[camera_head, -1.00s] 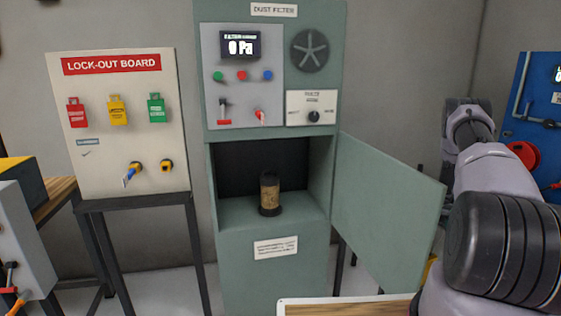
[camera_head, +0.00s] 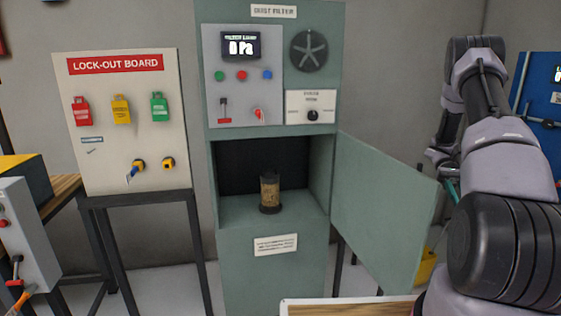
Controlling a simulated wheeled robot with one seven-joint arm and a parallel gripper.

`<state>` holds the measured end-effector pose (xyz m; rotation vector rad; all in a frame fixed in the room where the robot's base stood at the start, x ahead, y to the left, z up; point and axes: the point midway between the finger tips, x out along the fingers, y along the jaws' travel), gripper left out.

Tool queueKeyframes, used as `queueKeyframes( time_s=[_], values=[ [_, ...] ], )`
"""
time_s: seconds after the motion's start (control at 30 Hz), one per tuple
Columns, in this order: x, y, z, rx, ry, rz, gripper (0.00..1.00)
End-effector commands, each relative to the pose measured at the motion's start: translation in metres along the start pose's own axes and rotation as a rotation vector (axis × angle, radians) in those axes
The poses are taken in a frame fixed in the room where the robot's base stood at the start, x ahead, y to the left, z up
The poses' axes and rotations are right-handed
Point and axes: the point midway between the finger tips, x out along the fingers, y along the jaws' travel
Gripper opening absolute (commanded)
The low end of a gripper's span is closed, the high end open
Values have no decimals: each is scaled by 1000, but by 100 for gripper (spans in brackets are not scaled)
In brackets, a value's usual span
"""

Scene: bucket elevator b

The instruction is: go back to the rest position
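My arm (camera_head: 510,170) stands at the right of the head view, raised and bent at a high elbow, with its far part hanging down behind the near links. My gripper (camera_head: 440,158) shows only as a small dark end beyond the open cabinet door, partly hidden by my arm. Its fingers are too small and covered to tell whether they are open or shut. The green dust filter cabinet (camera_head: 225,265) stands in the middle with its door (camera_head: 382,205) swung open to the right. A brown cylindrical filter cartridge (camera_head: 269,192) stands upright inside on the cabinet floor.
The lock-out board (camera_head: 115,165) with red, yellow and green tags stands at left. A grey control box (camera_head: 28,235) is at the lower left edge. A wooden table top (camera_head: 345,308) lies in front. A blue panel (camera_head: 540,105) is at the far right.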

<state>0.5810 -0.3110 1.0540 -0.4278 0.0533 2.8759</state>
Motion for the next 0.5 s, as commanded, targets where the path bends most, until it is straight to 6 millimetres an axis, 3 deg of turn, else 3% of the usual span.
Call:
queueKeyframes(
  time_s=[0.2, 0.5],
  values=[
    [-16, -34, 74, -10, 269, 63, 30],
    [-10, -90, 157, -19, 680, 87, 30]
  ],
)
